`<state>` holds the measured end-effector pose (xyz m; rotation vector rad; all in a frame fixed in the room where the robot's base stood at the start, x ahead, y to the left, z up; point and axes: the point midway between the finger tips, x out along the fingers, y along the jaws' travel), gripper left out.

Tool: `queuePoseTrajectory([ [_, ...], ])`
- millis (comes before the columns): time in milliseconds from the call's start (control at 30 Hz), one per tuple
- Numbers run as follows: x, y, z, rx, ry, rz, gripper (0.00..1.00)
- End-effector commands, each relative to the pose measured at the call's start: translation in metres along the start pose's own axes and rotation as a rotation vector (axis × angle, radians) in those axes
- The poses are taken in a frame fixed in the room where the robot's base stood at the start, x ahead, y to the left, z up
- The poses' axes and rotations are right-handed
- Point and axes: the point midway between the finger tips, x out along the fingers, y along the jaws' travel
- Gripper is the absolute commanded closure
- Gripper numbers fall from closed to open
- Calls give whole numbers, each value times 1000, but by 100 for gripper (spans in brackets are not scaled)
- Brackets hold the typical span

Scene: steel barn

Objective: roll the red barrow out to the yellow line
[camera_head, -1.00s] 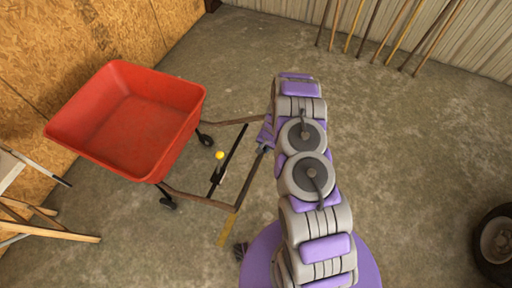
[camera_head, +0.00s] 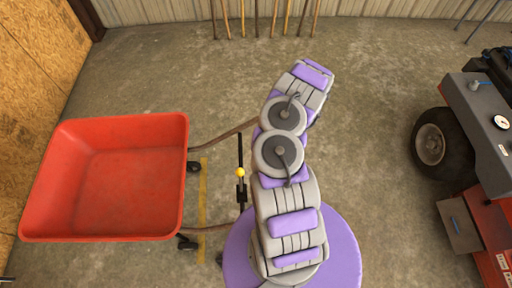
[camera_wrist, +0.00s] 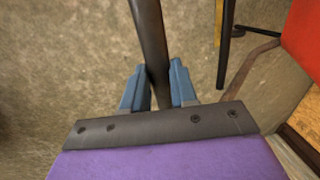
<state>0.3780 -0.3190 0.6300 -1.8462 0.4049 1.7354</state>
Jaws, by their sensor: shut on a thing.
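The red barrow (camera_head: 110,180) stands at the left in the head view, its tray empty and small dark wheels (camera_head: 190,243) at its right side. Two brown handle rails (camera_head: 222,139) run right from it towards my arm. The yellow line (camera_head: 202,200) lies on the floor under the rails, just right of the wheels. In the wrist view my gripper (camera_wrist: 158,88) is shut with blue fingers on a dark bar of the barrow's handle (camera_wrist: 147,30). The barrow's red edge (camera_wrist: 305,38) shows at upper right there. My arm hides the gripper in the head view.
A dark bar with a yellow knob (camera_head: 241,172) is between the rails. A red and grey machine (camera_head: 485,150) with a black tyre (camera_head: 432,145) stands at the right. Several wooden poles (camera_head: 258,18) lean on the back wall. Floor between is clear.

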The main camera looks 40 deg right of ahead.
Motion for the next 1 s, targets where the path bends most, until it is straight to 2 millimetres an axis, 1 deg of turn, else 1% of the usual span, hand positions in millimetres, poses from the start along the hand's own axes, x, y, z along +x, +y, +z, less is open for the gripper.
queuePoseTrajectory([
  [33,-1,14,0,5,3,2,100],
  [100,-3,28,0,5,1,1,100],
  [200,-7,44,0,3,-1,1,100],
  [300,-9,55,-1,2,2,3,100],
  [500,-12,65,-1,1,2,3,100],
  [833,-12,65,-2,1,1,2,100],
  [867,-12,65,-2,0,2,2,72],
  [1000,-12,65,-2,0,1,1,58],
])
